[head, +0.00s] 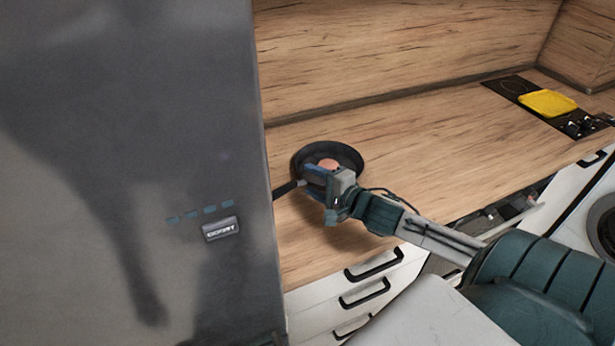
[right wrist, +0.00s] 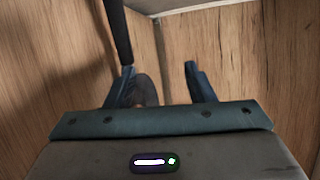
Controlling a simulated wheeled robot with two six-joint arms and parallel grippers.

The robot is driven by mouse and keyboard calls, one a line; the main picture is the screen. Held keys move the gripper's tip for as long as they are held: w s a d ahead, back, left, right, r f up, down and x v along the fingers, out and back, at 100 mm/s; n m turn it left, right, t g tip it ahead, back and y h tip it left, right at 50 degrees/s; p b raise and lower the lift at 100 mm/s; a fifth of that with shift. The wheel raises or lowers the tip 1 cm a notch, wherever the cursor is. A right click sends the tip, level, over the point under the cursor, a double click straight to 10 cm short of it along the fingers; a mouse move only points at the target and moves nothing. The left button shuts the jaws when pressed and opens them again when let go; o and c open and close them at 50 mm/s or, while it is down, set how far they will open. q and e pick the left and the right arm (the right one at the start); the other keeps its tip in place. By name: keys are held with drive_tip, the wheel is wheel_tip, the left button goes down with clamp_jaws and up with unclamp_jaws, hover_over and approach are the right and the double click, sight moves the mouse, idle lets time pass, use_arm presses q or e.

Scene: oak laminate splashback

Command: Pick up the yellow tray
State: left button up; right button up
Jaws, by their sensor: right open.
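The yellow tray (head: 547,103) lies on the black hob (head: 512,88) at the far right of the counter in the head view. My right gripper (head: 312,182) is at the left part of the counter, beside a dark frying pan and far from the tray. In the right wrist view its two fingers (right wrist: 160,85) stand apart, with no tray between them. The tray does not show in the right wrist view. My left gripper is not in view.
The frying pan (head: 350,158) holds a round pinkish thing (head: 328,164), and its dark handle (head: 288,188) points left. A tall grey fridge (head: 130,150) fills the left side. The wooden counter (head: 430,140) is clear between pan and hob. White drawers (head: 350,290) are below.

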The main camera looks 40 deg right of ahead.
drive_tip(key=b, duration=0.5)
approach(294, 187)
drive_tip(key=shift+x, duration=1.15)
drive_tip(key=shift+f, duration=0.2)
drive_tip(key=shift+w+b, duration=0.35)
drive_tip(key=shift+w, duration=0.1)
drive_tip(key=b+x, duration=0.1)
drive_tip(key=x, duration=0.3)
drive_tip(key=shift+w+a, duration=0.15)
drive_tip(key=shift+w, duration=0.2)
drive_tip(key=shift+x, duration=2.65)
drive_tip(key=shift+s, duration=0.1)
drive_tip(key=shift+c, duration=0.2)
